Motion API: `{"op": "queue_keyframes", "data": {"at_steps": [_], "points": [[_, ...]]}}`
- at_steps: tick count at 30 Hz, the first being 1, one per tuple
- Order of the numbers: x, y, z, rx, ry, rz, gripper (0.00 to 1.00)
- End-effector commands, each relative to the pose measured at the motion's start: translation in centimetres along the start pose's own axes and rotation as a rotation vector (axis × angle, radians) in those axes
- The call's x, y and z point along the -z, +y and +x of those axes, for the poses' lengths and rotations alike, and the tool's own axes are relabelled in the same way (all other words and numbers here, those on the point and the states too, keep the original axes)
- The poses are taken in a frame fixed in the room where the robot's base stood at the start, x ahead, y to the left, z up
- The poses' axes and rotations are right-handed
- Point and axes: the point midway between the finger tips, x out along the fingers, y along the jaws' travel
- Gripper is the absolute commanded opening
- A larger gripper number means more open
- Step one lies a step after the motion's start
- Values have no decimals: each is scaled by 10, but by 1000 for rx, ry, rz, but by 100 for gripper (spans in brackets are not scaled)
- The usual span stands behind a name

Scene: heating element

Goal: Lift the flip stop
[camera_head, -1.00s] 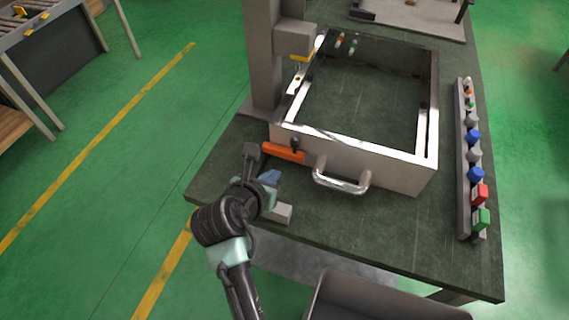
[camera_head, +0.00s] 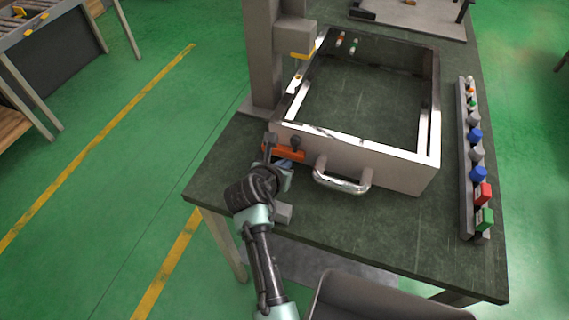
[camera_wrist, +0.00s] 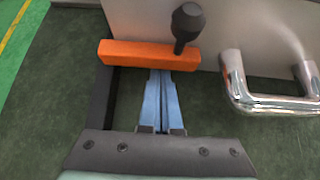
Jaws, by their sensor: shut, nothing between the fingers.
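The flip stop is an orange bar (camera_wrist: 150,54) with a black knob (camera_wrist: 187,24) at its right end, on the front face of the metal frame. It lies about level. In the head view the orange bar (camera_head: 288,153) shows beside my arm, near the frame's front left corner. My gripper (camera_wrist: 163,77) is shut and empty. Its blue fingertips reach the lower edge of the bar in the wrist view, near its middle; I cannot tell whether they touch it.
A chrome handle (camera_head: 342,180) sticks out of the metal frame (camera_head: 390,165) just right of the bar. A grey column (camera_head: 264,60) stands at the left. A rail of coloured knobs (camera_head: 476,155) runs along the table's right side. A small grey block (camera_head: 284,213) lies below my gripper.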

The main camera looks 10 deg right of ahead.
Motion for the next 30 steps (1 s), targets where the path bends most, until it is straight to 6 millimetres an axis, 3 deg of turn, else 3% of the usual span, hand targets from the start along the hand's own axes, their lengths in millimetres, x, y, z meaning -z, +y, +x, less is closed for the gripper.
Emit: {"op": "queue_keyframes", "data": {"at_steps": [30], "points": [[-9,1,-6,74,-2,-94,0]]}}
